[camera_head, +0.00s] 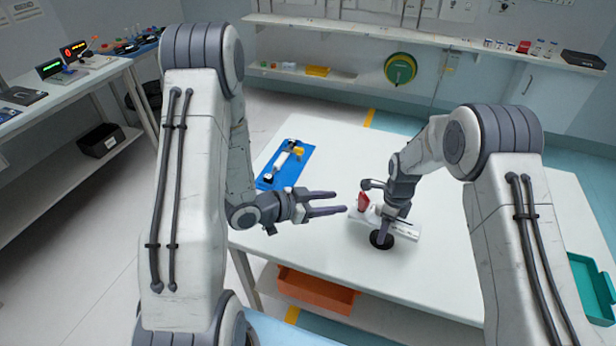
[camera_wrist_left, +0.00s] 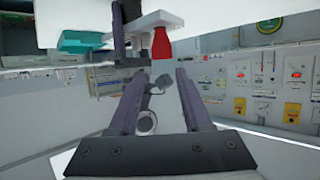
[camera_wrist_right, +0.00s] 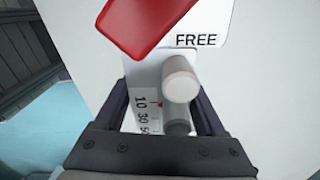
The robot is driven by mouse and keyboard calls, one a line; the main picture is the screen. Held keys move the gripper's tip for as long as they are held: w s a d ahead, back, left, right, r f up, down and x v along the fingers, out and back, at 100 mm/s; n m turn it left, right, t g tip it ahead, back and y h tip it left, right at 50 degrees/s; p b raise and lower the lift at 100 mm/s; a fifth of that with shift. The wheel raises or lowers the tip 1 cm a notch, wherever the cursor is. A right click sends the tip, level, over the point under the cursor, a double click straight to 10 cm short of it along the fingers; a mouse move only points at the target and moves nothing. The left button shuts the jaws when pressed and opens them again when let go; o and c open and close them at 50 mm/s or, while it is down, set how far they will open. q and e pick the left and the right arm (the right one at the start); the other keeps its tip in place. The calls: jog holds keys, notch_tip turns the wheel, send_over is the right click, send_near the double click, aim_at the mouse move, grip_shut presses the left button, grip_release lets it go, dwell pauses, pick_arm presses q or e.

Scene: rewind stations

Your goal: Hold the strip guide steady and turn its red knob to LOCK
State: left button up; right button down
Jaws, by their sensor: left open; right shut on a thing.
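The white strip guide (camera_head: 408,230) lies on the white table with its red knob (camera_head: 363,203) at its left end. In the right wrist view the red knob (camera_wrist_right: 145,20) lies beside the printed word FREE; a number scale runs along the guide (camera_wrist_right: 143,78). My right gripper (camera_wrist_right: 165,105) is shut on the guide's pale round post (camera_wrist_right: 181,82). My left gripper (camera_head: 341,202) is open and empty, just left of the knob, its fingers pointing toward it without touching. In the left wrist view the red knob (camera_wrist_left: 161,43) shows above and beyond the open fingers (camera_wrist_left: 158,95).
A blue mat (camera_head: 270,182) with a tool-like item (camera_head: 284,158) lies at the table's left. A green tray (camera_head: 590,288) is at the right edge. An orange bin (camera_head: 315,290) sits below the table. The table behind the guide is clear.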

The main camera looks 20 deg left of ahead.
pick_arm(q)
jog(key=w+a+n+g+y, duration=0.2)
jog(key=w+a+n+y, duration=0.5)
jog(key=n, duration=1)
jog(key=shift+a+f+n+y, duration=0.3)
jog(key=shift+a+f+y, duration=0.15)
jog(key=shift+a+y, duration=0.3)
jog(key=shift+w, duration=0.1)
